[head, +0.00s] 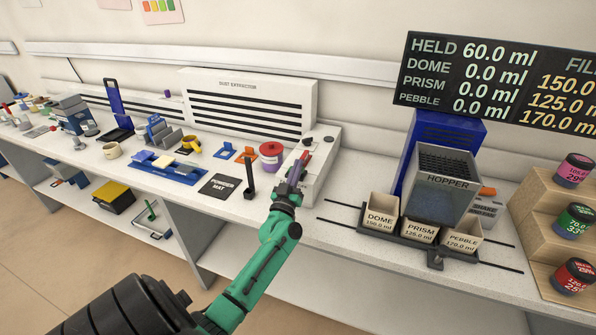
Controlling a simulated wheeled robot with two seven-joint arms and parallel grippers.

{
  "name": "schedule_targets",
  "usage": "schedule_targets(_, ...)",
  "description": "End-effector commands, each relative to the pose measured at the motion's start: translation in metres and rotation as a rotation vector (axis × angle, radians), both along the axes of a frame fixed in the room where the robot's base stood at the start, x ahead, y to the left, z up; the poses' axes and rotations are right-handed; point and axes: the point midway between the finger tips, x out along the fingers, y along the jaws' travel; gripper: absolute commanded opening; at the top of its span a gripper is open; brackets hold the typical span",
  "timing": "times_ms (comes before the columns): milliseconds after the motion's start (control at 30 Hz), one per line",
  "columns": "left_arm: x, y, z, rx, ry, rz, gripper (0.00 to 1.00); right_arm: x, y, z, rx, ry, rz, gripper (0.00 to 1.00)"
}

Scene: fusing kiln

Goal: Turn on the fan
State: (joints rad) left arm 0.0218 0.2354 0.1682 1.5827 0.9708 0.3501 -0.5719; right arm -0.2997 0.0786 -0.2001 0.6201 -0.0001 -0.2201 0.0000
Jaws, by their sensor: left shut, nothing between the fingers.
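The fan appears to be the white dust extractor (252,90), a slatted box against the wall. A pale control box (325,150) stands at its right end, with a small red part (306,141) and a dark knob (329,139) on top. My left gripper (296,174) is shut and empty at the front of this control box. It hides part of the box's front, and I cannot tell whether it touches it. Whether the fan is running does not show. My right gripper is not in view.
A black upright handle (249,178) stands just left of my gripper, beside a dark mat (219,186) and a red-lidded jar (270,155). The hopper (447,180) and labelled bins (420,231) stand to the right. Bare counter lies between.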

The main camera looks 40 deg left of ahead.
Motion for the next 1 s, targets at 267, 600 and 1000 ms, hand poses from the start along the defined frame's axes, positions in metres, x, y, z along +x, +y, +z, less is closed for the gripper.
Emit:
schedule_targets(267, 0.001, -0.003, -0.013, -0.001, -0.004, 0.0, 0.0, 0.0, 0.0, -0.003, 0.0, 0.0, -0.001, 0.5)
schedule_targets(600, 0.001, -0.005, -0.026, 0.102, 0.035, -0.001, 0.0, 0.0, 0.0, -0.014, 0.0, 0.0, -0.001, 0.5)
schedule_targets(1000, 0.005, -0.004, 0.0, 0.116, 0.036, -0.001, 0.0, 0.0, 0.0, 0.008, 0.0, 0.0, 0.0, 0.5)
